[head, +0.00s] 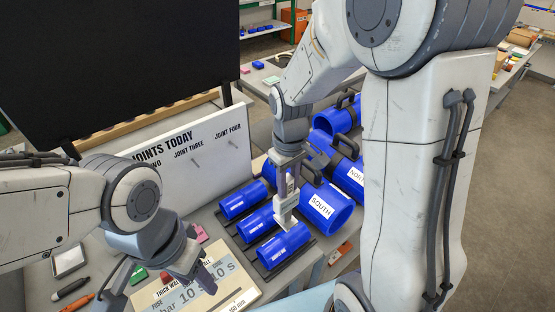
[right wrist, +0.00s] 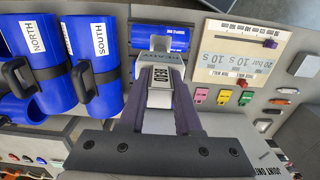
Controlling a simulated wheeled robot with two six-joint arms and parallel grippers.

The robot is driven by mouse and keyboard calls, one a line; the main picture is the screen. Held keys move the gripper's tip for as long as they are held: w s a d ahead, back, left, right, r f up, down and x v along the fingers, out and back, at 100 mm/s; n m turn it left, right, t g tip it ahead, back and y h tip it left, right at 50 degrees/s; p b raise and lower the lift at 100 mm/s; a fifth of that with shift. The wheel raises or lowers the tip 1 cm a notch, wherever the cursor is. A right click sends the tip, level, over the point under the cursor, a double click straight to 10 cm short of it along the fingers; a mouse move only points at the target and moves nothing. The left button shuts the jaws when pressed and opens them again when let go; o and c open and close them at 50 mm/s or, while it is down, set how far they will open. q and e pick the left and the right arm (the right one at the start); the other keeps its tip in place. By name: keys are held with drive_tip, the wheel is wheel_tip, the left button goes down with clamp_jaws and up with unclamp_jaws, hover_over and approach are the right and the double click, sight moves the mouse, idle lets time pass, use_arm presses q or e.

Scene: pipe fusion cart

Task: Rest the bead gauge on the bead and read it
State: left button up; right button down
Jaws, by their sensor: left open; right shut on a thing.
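My right gripper (head: 287,165) is shut on the bead gauge (head: 284,205), a pale upright piece. In the right wrist view the gauge (right wrist: 160,88) has a white label that seems to read BEAD, between the fingers. Its lower end is over or against the nearest small blue pipe (head: 285,246); I cannot tell whether it touches. That pipe (right wrist: 172,30) also shows beyond the gauge in the right wrist view. The bead itself is too small or hidden to make out. My left gripper (head: 197,278) is open and empty, low over the board at the left.
Other small blue pipes (head: 240,201) lie in a dark rack. A printed board (head: 236,283) reading 10 s lies in front. A white JOINTS TODAY panel (head: 214,141) stands at the back left. Pens (head: 72,288) lie left.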

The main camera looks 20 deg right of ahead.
sight(286, 210)
drive_tip(key=shift+w+a+r, duration=0.1)
drive_tip(key=shift+w+r, duration=0.05)
drive_tip(key=shift+w, duration=0.05)
drive_tip(key=shift+s, duration=0.1)
wheel_tip(286, 210, down, 5)
drive_tip(key=b, duration=0.3)
drive_tip(key=shift+b, duration=0.4)
drive_tip(key=shift+f+b, duration=1.25)
drive_tip(key=shift+f, duration=0.7)
drive_tip(key=shift+f+b, duration=0.4)
drive_tip(key=shift+f, duration=0.2)
drive_tip(key=shift+s+f, duration=0.15)
drive_tip(key=shift+s, duration=0.05)
idle(2.0)
